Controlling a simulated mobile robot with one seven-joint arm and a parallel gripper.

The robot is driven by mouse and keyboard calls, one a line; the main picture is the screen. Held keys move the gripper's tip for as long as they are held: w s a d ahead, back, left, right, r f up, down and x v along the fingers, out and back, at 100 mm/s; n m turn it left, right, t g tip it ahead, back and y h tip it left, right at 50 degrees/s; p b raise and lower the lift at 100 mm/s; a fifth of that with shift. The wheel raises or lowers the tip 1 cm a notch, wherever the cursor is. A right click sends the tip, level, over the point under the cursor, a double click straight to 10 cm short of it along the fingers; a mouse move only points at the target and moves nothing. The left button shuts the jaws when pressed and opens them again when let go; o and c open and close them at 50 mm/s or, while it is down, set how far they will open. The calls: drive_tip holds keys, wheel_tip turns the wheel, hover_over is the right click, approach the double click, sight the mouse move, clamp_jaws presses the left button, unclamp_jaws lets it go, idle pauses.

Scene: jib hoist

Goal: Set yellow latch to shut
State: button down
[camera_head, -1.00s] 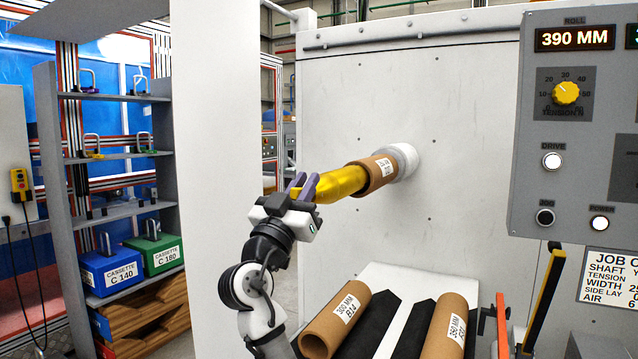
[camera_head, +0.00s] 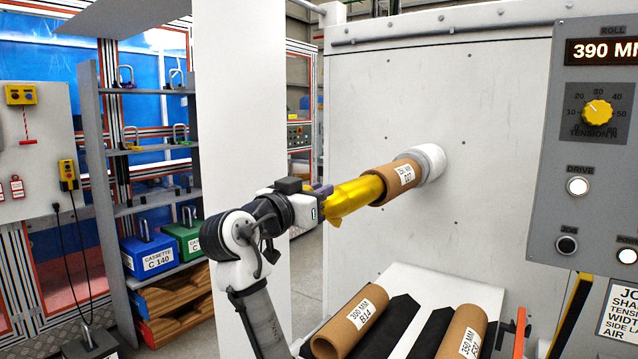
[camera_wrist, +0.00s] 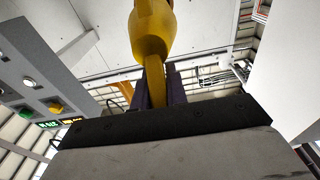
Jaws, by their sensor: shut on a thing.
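The yellow shaft (camera_head: 356,194) sticks out from the white machine wall, with a cardboard core (camera_head: 397,182) around it. Its yellow end also fills the top of the wrist view (camera_wrist: 151,30). The yellow latch (camera_wrist: 154,82) is a narrow flat tongue at that end. My gripper (camera_head: 322,191) is at the shaft's free end, roughly in line with it. In the wrist view, the purple fingers of my gripper (camera_wrist: 158,88) are shut on the latch, one on each side. The fingers partly hide the latch, and its exact setting cannot be told.
Two cardboard cores (camera_head: 350,322) (camera_head: 463,332) lie on a cradle below the shaft. A grey control panel (camera_head: 600,150) stands at the right. A shelf (camera_head: 150,205) with cassettes is at the left. The space around the shaft's free end looks clear.

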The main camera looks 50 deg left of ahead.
drive_tip(key=shift+w+r+g+p, duration=0.1)
drive_tip(key=shift+w+g+p, duration=0.05)
drive_tip(key=shift+g+p, duration=0.3)
idle(0.3)
drive_tip(key=c, duration=1.4)
unclamp_jaws()
drive_tip(key=b+v, duration=0.5)
drive_tip(key=v, duration=0.8)
drive_tip(key=shift+s, duration=0.4)
drive_tip(key=shift+r, duration=0.1)
